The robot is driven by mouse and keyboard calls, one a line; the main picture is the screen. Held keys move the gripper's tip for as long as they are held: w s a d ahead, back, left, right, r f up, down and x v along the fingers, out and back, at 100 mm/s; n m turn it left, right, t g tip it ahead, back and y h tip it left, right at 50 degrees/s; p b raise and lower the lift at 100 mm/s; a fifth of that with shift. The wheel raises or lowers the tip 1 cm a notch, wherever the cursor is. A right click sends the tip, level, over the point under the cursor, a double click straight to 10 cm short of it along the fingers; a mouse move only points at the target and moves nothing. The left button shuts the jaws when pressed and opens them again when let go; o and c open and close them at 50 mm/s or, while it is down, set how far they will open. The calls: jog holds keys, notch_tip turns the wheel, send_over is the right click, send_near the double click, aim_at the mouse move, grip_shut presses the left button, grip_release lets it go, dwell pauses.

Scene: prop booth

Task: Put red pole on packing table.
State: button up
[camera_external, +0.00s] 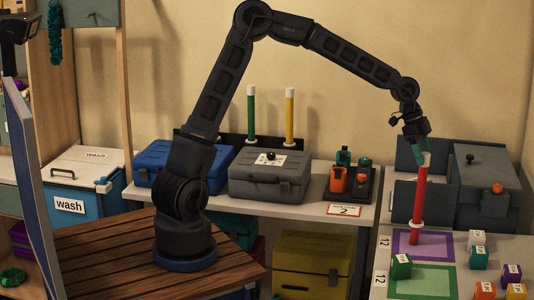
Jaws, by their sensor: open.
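The red pole (420,198) stands close to upright, leaning slightly, at the purple-bordered square (440,241) on the right-hand table. It has a pale top end and a white ring near its foot. My gripper (420,152) points down at the pole's top end, with its teal fingertips at or right beside it. The jaws are open; whether they touch the pole cannot be told. The white right-hand table (382,268) carries "12" labels. Another white table (308,208) with a "2" label stands in the middle; neither is visibly marked as the packing table.
A grey case (270,178), a blue case (178,163) and a rack of orange and green items (350,182) sit on the middle table. Green (251,115) and yellow (290,117) poles stand behind. Small labelled blocks (479,257) crowd the right table. A grey box (485,185) stands behind.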

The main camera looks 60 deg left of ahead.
jog(key=v, duration=0.8)
jog(key=s+a+r+n+t+y, duration=0.1)
jog(key=s+a+r+n+y, duration=0.15)
jog(key=s+a, duration=0.45)
jog(key=s+a+r+n+y, duration=0.1)
jog(key=s+a+n, duration=0.25)
jog(key=s, duration=0.65)
jog(key=s+a+r+n+t+y, duration=0.1)
jog(key=s+a+r+n, duration=0.1)
jog(key=s+a, duration=0.55)
jog(key=s+a+f+n, duration=0.1)
jog(key=s+a+n, duration=0.1)
jog(key=s, duration=0.7)
jog(key=s+a+f+n, duration=0.2)
jog(key=s+a, duration=0.3)
jog(key=s, duration=0.5)
jog(key=shift+a+n+t, duration=0.15)
jog(key=shift+n+t, duration=0.25)
jog(key=shift+n, duration=0.3)
